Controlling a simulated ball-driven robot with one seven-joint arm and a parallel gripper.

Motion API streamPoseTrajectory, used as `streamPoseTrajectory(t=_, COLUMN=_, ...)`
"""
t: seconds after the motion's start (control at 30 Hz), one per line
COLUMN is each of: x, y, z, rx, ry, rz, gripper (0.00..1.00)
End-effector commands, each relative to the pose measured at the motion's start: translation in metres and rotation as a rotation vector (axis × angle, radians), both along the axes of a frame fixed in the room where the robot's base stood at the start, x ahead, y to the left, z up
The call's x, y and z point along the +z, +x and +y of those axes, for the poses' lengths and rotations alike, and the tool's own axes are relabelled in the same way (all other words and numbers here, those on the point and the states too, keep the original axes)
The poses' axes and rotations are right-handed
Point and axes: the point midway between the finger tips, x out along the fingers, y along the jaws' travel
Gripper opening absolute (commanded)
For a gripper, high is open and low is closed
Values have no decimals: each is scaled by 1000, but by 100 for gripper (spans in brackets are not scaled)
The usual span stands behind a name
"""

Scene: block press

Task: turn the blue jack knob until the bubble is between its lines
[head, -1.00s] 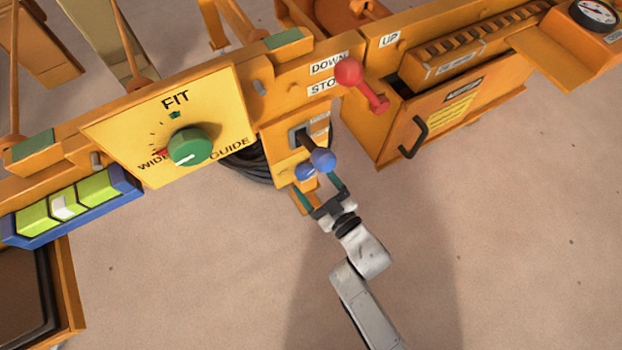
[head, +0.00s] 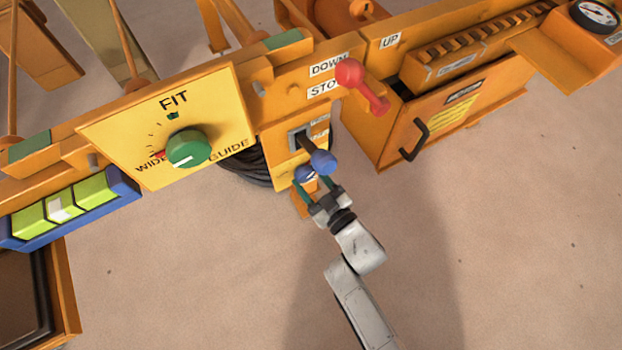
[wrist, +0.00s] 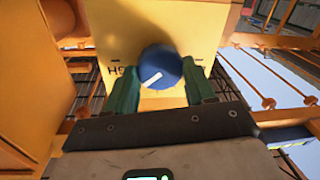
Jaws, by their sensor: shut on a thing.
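The blue jack knob (head: 305,174) sits low on the orange machine's front, below a black lever with a blue ball (head: 323,161). My gripper (head: 314,182) reaches it from below. In the wrist view the round knob (wrist: 161,69), with a white mark on its face, lies between the green fingers of my gripper (wrist: 163,86), which are shut on it. The level vial (head: 93,190) is yellow-green in a blue holder at the left. Its pale bubble (head: 59,209) appears in the middle section between the dark lines, nearer the left one.
A red-knobbed lever (head: 350,74) stands above right of the blue-ball lever. A yellow panel (head: 225,95) with a green knob (head: 189,149) is to the left. An orange box with a black handle (head: 413,139) is to the right. The floor in front is clear.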

Motion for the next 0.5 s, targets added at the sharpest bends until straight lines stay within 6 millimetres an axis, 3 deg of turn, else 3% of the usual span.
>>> streamPoseTrajectory(t=0.1, x=0, y=0, z=0, rx=1, ry=0, rz=0, gripper=24)
streamPoseTrajectory(t=0.5, x=0, y=0, z=-1, rx=0, ry=141, rz=95, gripper=24)
